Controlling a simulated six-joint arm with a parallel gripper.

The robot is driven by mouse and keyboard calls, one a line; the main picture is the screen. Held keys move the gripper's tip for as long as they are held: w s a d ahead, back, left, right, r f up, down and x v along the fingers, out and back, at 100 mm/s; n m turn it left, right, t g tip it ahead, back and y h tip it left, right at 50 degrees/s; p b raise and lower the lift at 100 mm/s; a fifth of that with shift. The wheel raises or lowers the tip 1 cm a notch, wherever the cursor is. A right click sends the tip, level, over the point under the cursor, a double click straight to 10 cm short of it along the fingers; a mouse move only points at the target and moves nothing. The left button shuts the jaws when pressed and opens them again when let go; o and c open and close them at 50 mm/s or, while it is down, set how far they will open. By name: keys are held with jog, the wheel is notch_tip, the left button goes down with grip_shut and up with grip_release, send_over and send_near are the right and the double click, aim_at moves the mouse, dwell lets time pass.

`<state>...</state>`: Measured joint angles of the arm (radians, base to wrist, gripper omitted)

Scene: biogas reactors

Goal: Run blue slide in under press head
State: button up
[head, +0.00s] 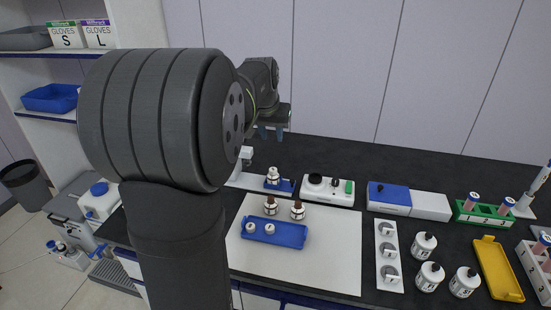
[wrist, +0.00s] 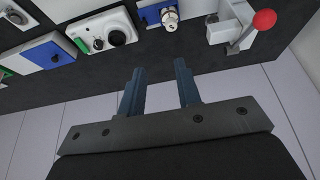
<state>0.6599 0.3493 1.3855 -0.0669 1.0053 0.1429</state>
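The blue slide (head: 286,187) sticks out from the right side of the white press base (head: 243,181), with a small capped bottle (head: 273,174) standing on it. The slide (wrist: 149,14) and its bottle also show at the top of the wrist view. The white press head (head: 246,153) is left of the slide, partly hidden behind my arm. In the wrist view the press (wrist: 236,24) carries a red lever ball (wrist: 264,19). My gripper (head: 271,133) is open and empty, above and behind the slide; its two fingers (wrist: 158,70) are apart in the wrist view.
A white device with a black knob (head: 328,190) stands right of the slide, and a blue-and-white box (head: 389,197) beyond it. In front, a white mat (head: 335,240) holds a blue tray (head: 287,236) and two brown bottles (head: 297,210). The bench behind the slide is clear.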

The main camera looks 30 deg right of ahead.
send_near(291, 180)
jog(key=shift+x, duration=4.9)
jog(key=shift+d, duration=0.1)
jog(key=shift+w, duration=0.1)
jog(key=shift+w+a, duration=1.2)
jog(key=shift+a, duration=0.05)
